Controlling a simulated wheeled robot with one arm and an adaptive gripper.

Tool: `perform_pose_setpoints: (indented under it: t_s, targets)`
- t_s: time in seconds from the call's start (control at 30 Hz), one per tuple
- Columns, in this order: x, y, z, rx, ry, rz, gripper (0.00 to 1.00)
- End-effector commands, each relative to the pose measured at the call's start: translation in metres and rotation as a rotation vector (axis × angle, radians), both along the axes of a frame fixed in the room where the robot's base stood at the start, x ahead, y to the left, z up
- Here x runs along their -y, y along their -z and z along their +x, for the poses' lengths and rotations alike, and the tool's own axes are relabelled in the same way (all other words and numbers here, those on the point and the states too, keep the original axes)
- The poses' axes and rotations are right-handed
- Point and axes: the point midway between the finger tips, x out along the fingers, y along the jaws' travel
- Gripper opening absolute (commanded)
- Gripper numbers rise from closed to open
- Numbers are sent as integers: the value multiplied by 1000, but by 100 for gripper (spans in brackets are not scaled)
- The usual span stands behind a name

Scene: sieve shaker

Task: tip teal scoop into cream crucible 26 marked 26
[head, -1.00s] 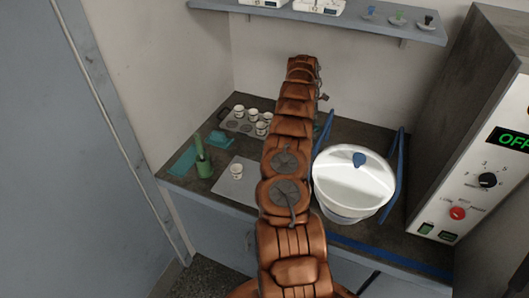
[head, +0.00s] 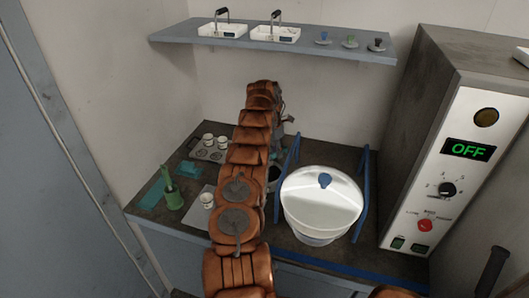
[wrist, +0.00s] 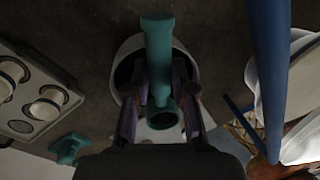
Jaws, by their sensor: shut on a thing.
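The teal scoop (wrist: 159,60) is shut between the fingers of my gripper (wrist: 160,108) in the wrist view. It lies over a round, pale-rimmed pot (wrist: 124,52) with a dark inside; whether it touches the pot I cannot tell. In the head view my arm hides the scoop and most of my gripper. One cream crucible (head: 207,200) stands alone on a grey plate (head: 195,217) at the front. Other cream crucibles (head: 208,140) stand in a grey tray (head: 203,155) behind; they also show in the wrist view (wrist: 47,103). No number is readable.
A green holder (head: 173,201) and teal flat pieces (head: 150,195) lie at the left. A white lidded bowl (head: 322,207) between blue rails (head: 366,185) stands right of my arm. A cabinet reading OFF (head: 466,150) bounds the right; a shelf (head: 300,46) hangs above.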

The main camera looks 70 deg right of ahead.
Motion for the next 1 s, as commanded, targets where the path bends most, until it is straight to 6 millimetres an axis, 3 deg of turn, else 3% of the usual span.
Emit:
perform_pose_setpoints:
  t_s: [0.67, 1.0]
  targets:
    - [0, -20, 1, 0, -2, -1, 0]
    - [-9, -21, 10, 0, 0, 0, 0]
